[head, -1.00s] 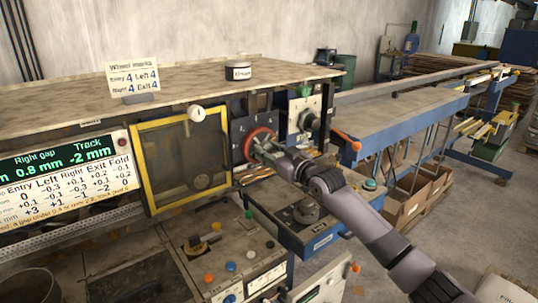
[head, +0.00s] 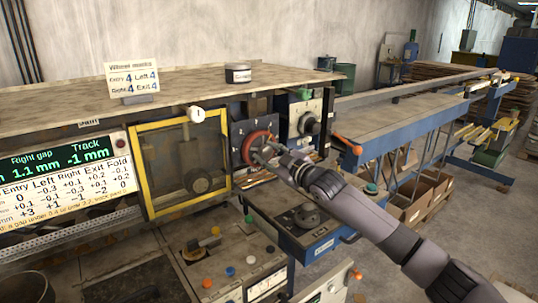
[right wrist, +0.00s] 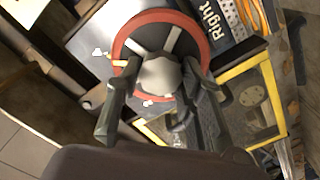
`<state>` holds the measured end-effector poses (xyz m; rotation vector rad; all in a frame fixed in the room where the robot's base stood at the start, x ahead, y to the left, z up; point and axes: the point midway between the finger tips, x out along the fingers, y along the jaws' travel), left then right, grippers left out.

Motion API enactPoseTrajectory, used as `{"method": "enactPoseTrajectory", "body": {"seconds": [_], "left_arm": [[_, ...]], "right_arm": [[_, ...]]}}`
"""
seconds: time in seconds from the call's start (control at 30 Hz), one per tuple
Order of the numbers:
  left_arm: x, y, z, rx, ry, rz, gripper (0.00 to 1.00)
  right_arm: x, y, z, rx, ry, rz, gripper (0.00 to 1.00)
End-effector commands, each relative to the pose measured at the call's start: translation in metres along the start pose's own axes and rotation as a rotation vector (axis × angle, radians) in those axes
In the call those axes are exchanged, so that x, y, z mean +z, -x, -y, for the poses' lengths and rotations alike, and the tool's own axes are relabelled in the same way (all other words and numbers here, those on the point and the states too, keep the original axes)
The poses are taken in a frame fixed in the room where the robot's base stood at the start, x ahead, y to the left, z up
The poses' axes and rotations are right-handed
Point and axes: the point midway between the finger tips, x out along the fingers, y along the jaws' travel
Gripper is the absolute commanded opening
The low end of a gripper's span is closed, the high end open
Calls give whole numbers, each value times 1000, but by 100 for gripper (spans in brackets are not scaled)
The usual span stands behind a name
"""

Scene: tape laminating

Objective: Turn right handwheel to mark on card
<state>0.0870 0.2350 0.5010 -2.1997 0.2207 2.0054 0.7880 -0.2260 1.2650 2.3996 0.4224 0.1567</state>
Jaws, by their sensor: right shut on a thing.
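The right handwheel (head: 248,150) is a red ring on a dark dial plate (head: 239,131) with pale numerals. It also shows in the right wrist view (right wrist: 197,38), beside a "Right" label (right wrist: 211,20). My right gripper (head: 265,152) is shut on the handwheel; its fingers straddle the wheel's grey hub in the wrist view (right wrist: 158,98). The dial's exact reading is too small to tell. The display (head: 65,160) reads right gap 1.1 mm, track -1 mm. My left gripper is out of view.
A yellow-framed window (head: 140,170) is left of the handwheel. A neighbouring dial panel with a knob (head: 307,124) is to its right. A control box (head: 318,225) sits below my right arm.

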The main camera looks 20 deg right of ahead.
Motion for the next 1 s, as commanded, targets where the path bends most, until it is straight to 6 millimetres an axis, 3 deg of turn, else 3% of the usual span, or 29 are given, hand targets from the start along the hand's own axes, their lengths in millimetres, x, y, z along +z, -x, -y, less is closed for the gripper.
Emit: {"method": "enactPoseTrajectory", "body": {"seconds": [0.37,0.4,0.7,1.0], "left_arm": [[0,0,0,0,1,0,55],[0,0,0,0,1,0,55],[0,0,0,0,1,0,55],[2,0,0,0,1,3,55]], "right_arm": [[1,0,1,-2,5,2,6],[1,0,1,-2,5,2,36],[0,0,1,-1,4,1,55],[0,1,0,0,4,0,55]]}}
